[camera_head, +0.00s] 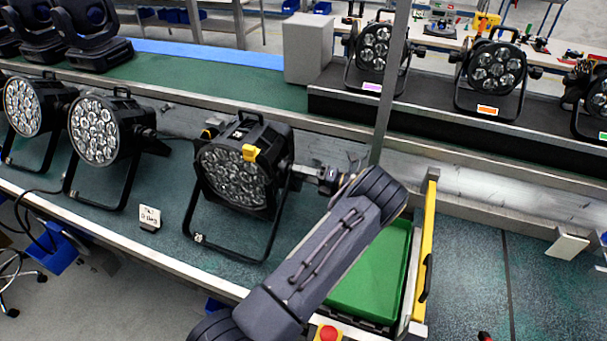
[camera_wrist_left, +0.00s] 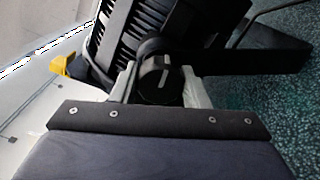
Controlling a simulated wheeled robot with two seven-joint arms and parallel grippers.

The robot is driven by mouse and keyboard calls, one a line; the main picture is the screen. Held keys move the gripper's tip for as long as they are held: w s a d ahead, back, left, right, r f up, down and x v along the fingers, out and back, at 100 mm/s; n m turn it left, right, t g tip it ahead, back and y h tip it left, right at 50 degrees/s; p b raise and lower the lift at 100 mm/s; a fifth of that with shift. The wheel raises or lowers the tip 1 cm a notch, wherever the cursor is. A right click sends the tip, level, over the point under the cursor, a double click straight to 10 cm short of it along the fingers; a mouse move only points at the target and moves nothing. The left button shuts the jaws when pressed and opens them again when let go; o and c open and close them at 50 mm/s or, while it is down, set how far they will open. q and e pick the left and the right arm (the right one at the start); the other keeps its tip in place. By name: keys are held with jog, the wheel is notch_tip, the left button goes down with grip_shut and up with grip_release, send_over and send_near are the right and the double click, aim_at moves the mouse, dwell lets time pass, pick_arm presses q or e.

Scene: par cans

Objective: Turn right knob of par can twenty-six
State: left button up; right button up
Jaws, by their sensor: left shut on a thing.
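The can's ribbed body (camera_wrist_left: 150,30) is behind the knob. My right gripper is not in view.
Two more par cans (camera_head: 98,130) (camera_head: 33,107) stand to the left on the bench. A green crate (camera_head: 372,278) with a yellow-edged frame (camera_head: 427,255) is right of my left arm. A metal post (camera_head: 388,85) rises behind the wrist. More par cans stand on the back conveyor.

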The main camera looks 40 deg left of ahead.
pick_arm(q)
jog(key=shift+m, duration=0.5)
jog(key=o, duration=1)
jog(key=b+v, duration=0.2)
jog(key=v, duration=0.6)
